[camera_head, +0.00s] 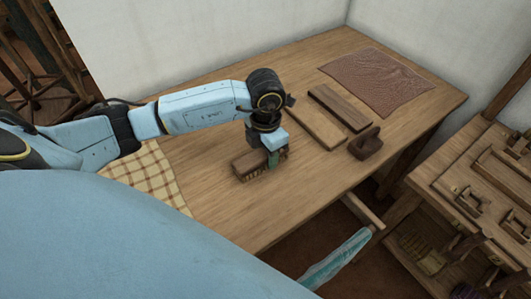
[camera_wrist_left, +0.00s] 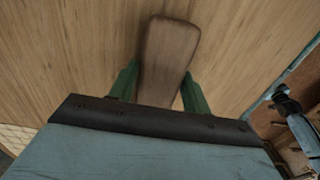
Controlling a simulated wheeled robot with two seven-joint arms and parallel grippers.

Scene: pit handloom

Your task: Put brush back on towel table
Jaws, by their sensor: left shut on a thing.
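The brush (camera_head: 249,165) has a brown wooden back and bristles below. My left gripper (camera_head: 273,158) is shut on it, with green fingers on either side. In the left wrist view the brush's rounded brown back (camera_wrist_left: 168,50) stands between the fingers of my left gripper (camera_wrist_left: 160,88). The brush is at or just above the bare middle of the wooden table (camera_head: 215,200); I cannot tell whether it touches. A checked cream-and-brown towel (camera_head: 150,172) lies on the table's left part, partly hidden by my arm. My right gripper is not seen.
Two wooden boards, one light (camera_head: 316,129) and one dark (camera_head: 340,107), lie right of the brush. A dark brown wooden block (camera_head: 366,144) sits near the right edge. A reddish-brown cloth (camera_head: 377,82) lies at the back. Another wooden bench (camera_head: 456,186) with tools stands right.

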